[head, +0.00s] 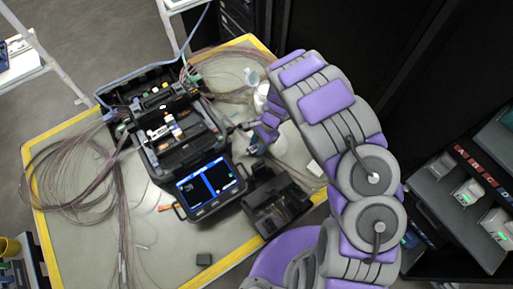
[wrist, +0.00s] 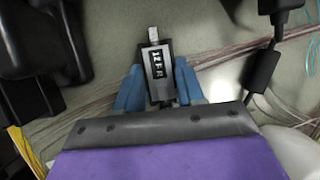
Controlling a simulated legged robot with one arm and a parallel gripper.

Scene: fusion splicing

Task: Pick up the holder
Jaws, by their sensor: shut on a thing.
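The holder (wrist: 157,66) is a small dark piece with a pale printed label and a light metal tip, in the upper middle of the wrist view. My gripper (wrist: 156,78) has its blue fingers on either side of the holder's body and is shut on it. The tip points away from my gripper. In the head view my gripper (head: 250,138) is at the right side of the black splicing machine (head: 185,145). The holder is too small and partly hidden to make out there.
The machine's lit screen (head: 210,187) faces the front. A black open tray (head: 275,205) is right of it. A cable coil (head: 75,180) lies at the left.

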